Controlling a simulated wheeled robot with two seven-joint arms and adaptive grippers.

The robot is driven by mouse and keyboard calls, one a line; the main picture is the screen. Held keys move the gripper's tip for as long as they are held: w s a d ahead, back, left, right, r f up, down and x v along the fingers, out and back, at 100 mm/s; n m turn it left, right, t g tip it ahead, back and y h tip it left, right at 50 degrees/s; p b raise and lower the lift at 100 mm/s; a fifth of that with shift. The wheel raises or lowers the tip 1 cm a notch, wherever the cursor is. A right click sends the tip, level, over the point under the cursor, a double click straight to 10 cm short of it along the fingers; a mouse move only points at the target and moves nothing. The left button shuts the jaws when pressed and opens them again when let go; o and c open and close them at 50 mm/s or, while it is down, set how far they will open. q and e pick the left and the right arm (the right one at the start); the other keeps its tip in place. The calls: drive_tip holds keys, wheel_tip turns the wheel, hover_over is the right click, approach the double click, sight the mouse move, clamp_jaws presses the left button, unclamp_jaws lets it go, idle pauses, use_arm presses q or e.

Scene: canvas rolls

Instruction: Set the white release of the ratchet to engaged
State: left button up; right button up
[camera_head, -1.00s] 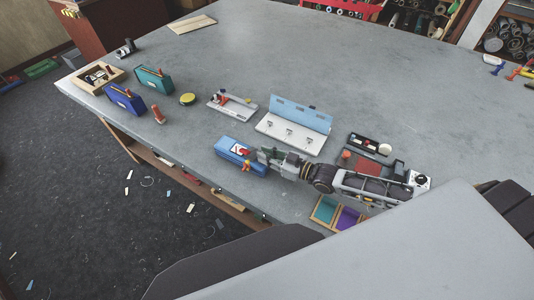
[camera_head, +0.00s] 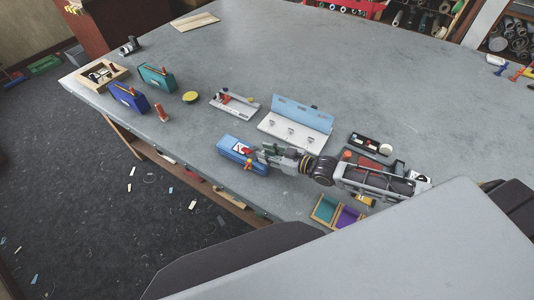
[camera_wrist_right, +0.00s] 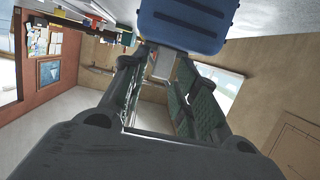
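A blue box-shaped device (camera_head: 232,147) lies near the table's front edge in the head view. It has a white and red part on its face and a small red-yellow piece at its right end. I take it for the ratchet; its white release is too small to make out. My right gripper (camera_head: 262,153) is at its right end. In the right wrist view the blue body (camera_wrist_right: 185,22) is at the top, beyond the fingertips. The right gripper's fingers (camera_wrist_right: 160,68) stand apart, with a small whitish-red part visible between them; contact is unclear. My left gripper is not in view.
A white fixture with a blue back panel (camera_head: 302,113) stands behind the right gripper. A small white-based fixture (camera_head: 234,102), a yellow disc (camera_head: 190,97) and a red peg (camera_head: 162,113) stand to the left. A divided tray (camera_head: 325,210) is in front of the right arm.

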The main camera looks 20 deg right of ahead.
drive_tip(key=shift+o, duration=0.3)
drive_tip(key=shift+s+d, duration=0.15)
drive_tip(key=shift+s, duration=0.05)
drive_tip(key=v, duration=1.1)
idle(1.6)
drive_tip(key=shift+s+d+r, duration=0.15)
drive_tip(key=shift+s, duration=0.05)
idle(0.8)
